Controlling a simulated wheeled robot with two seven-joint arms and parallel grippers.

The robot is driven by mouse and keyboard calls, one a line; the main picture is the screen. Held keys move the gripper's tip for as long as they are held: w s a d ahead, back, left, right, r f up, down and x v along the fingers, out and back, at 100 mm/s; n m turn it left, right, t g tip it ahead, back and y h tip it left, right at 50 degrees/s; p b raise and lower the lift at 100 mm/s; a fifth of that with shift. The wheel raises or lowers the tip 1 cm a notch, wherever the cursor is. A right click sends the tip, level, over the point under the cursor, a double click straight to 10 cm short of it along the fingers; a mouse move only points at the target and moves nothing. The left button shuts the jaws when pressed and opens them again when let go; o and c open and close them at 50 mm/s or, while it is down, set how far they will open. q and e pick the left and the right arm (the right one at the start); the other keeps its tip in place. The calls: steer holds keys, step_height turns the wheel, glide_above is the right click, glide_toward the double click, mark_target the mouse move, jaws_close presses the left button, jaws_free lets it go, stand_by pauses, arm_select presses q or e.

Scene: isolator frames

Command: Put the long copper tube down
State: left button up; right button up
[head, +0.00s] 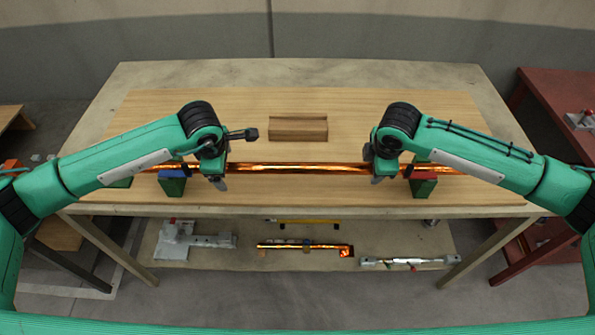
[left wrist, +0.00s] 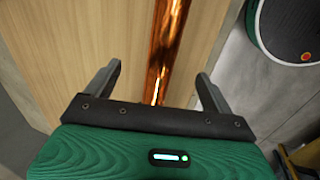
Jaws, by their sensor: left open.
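The long copper tube (head: 300,168) runs left to right across the wooden board and passes over two green supports. One support (head: 173,184) has a blue patch, and the other (head: 423,186) has a red patch. The tube appears to rest on them, though the arms partly hide the contact. My left gripper (head: 217,178) is at the tube, just right of the blue-marked support. In the left wrist view its jaws (left wrist: 158,85) are open, with the tube (left wrist: 168,50) between them and gaps at both sides. My right gripper (head: 377,172) is at the tube, left of the red-marked support; its jaw gap is hidden.
A grooved wooden block (head: 298,128) lies on the board behind the tube. The lower shelf (head: 390,240) holds metal fixtures and a short copper piece (head: 300,246). A red table (head: 540,100) stands at the right. The board's back area is mostly clear.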

arm_select(q)
steer(key=shift+r, duration=0.1)
steer(key=v, duration=1.2)
steer(key=shift+s, duration=0.1)
arm_select(e)
steer(key=o, duration=0.8)
steer(key=shift+r, duration=0.1)
steer(key=v, duration=1.2)
